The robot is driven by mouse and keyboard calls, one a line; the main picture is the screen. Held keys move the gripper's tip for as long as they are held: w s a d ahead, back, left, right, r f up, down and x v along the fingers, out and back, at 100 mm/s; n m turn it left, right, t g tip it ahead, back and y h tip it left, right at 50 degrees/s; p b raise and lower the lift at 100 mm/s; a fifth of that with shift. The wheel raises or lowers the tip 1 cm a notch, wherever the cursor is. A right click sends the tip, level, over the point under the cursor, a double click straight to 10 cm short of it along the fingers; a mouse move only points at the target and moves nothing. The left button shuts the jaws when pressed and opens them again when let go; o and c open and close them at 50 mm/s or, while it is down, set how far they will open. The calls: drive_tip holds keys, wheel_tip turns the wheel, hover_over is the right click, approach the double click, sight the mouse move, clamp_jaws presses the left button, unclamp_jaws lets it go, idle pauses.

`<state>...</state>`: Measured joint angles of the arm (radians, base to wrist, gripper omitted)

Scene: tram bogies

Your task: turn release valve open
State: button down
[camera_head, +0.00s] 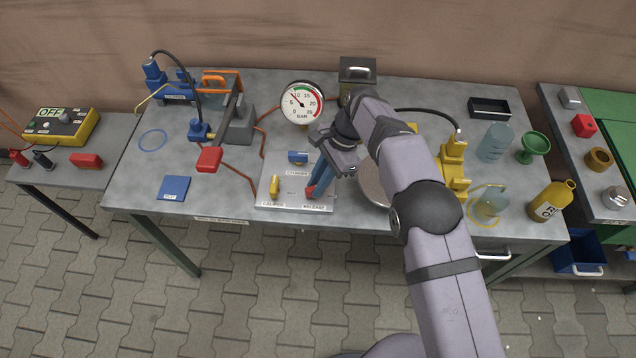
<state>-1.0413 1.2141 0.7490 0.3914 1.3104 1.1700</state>
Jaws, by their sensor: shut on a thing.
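The release valve has a red handle (309,193) at the lower right of a light valve panel (285,204), above a label that seems to read RELEASE. My gripper (318,187) reaches down to it with blue fingers and is shut on the handle. The fingers hide much of the handle, so its exact angle cannot be told. The panel also has a yellow valve handle (274,186) at the left, upright in the picture, and a blue valve handle (298,157) at the top, lying crosswise. A round pressure gauge (302,103) stands behind the panel, its needle pointing up and left.
A blue and orange pump with a red-ended lever (210,158) stands left of the panel. A yellow caliper-like device (454,170) and a yellow bottle (551,202) stand to the right. A blue pad (173,189) lies at the front left.

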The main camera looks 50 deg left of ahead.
drive_tip(key=shift+n+h, duration=0.3)
drive_tip(key=shift+n, duration=0.5)
drive_tip(key=c, duration=1.7)
unclamp_jaws()
drive_tip(key=shift+a+r, duration=0.1)
drive_tip(key=shift+r, duration=0.05)
wheel_tip(320, 180, up, 10)
drive_tip(key=shift+f, duration=0.1)
